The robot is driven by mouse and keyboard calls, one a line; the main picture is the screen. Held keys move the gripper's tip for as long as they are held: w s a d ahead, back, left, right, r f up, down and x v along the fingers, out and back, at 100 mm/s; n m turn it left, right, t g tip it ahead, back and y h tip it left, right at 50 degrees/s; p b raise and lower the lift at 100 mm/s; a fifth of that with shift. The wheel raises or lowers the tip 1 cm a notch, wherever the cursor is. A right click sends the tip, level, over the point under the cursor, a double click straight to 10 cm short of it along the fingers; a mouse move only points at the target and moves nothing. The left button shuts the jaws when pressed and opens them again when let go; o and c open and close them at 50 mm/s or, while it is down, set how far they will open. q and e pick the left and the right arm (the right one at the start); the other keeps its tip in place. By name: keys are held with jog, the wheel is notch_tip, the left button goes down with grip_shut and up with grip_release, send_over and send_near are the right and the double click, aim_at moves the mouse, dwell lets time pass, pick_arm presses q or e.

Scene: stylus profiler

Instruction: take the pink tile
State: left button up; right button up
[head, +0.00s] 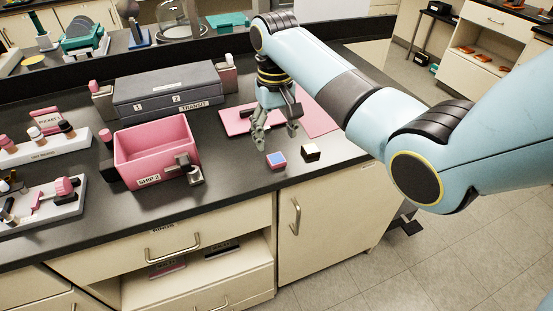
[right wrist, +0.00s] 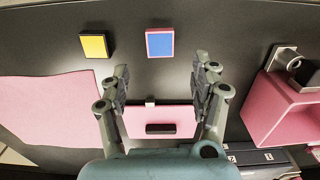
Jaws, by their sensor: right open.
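A small tile with a blue face and a pinkish rim (head: 276,159) lies on the dark bench near its front edge. It also shows at the top of the right wrist view (right wrist: 160,43). A second small tile, yellow-faced with dark sides (right wrist: 95,45), lies beside it; in the head view it is the tile on the right (head: 310,151). My right gripper (head: 276,134) is open and empty, fingers pointing down, behind the blue-faced tile and apart from it. Its fingers also show in the right wrist view (right wrist: 160,85). My left gripper is out of view.
A flat pink plate with a black bar (right wrist: 170,112) lies below my right gripper. A pink mat (right wrist: 45,108) is beside it. An open pink box (head: 140,180), labelled SHIP 2, stands left, before a grey TRANSIT case (head: 165,90). Racks stand farther left.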

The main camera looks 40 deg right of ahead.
aim_at(276, 157)
jog(key=shift+f+p, duration=0.3)
jog(key=shift+f, duration=2.9)
jog(key=shift+s, duration=0.1)
jog(key=c, duration=1)
jog(key=shift+r, duration=0.15)
jog(key=shift+r, duration=0.25)
jog(key=r, duration=0.2)
jog(key=s+r, duration=0.1)
jog(key=shift+a+r, duration=0.15)
jog(key=shift+r, duration=0.25)
jog(key=s+r, duration=0.2)
jog(key=s, duration=0.1)
jog(key=s+a+r, duration=0.1)
jog(key=s+r, duration=0.1)
jog(key=s, duration=0.2)
jog(key=s+a+r, duration=0.1)
jog(key=s+r, duration=0.1)
jog(key=s, duration=0.1)
jog(key=shift+s+a+r, duration=0.2)
jog(key=shift+r, duration=0.05)
